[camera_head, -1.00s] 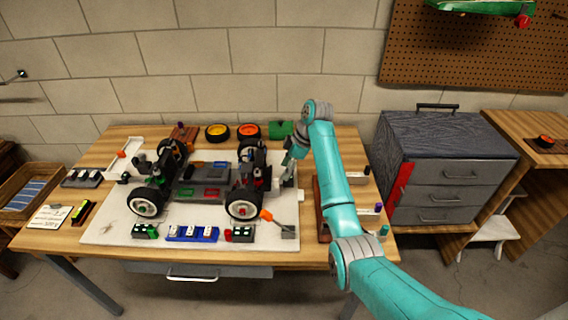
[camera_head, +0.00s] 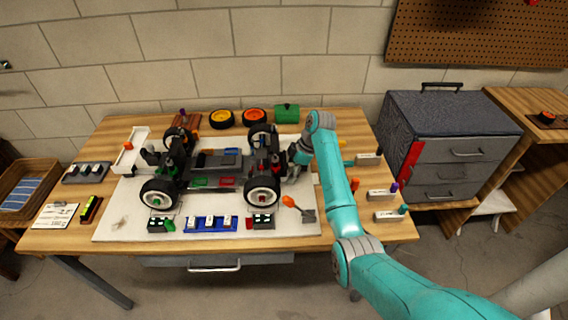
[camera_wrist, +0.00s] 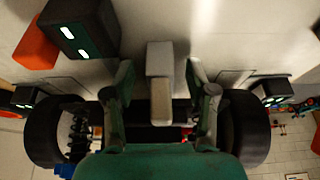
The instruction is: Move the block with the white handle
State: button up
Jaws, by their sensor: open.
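A pale block with a narrow light handle (camera_wrist: 160,60) sits in the middle of the wrist view, between the two fingers of my gripper (camera_wrist: 160,85). The fingers are open, with a gap on each side of it, and do not appear to touch it. In the head view my gripper (camera_head: 297,158) is at the right end of the model car (camera_head: 215,170), over the white mat (camera_head: 120,225). My arm and gripper hide the block there. In the wrist view the car's dark wheels (camera_wrist: 245,128) lie beyond the fingers.
A dark block with white marks (camera_wrist: 78,28) and an orange part (camera_wrist: 35,48) are close by in the wrist view. A grey cabinet (camera_head: 450,130) stands right.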

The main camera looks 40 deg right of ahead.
jog(key=shift+w+a+f, duration=0.1)
jog(key=shift+a+f, duration=0.1)
jog(key=shift+f, duration=0.2)
grip_shut()
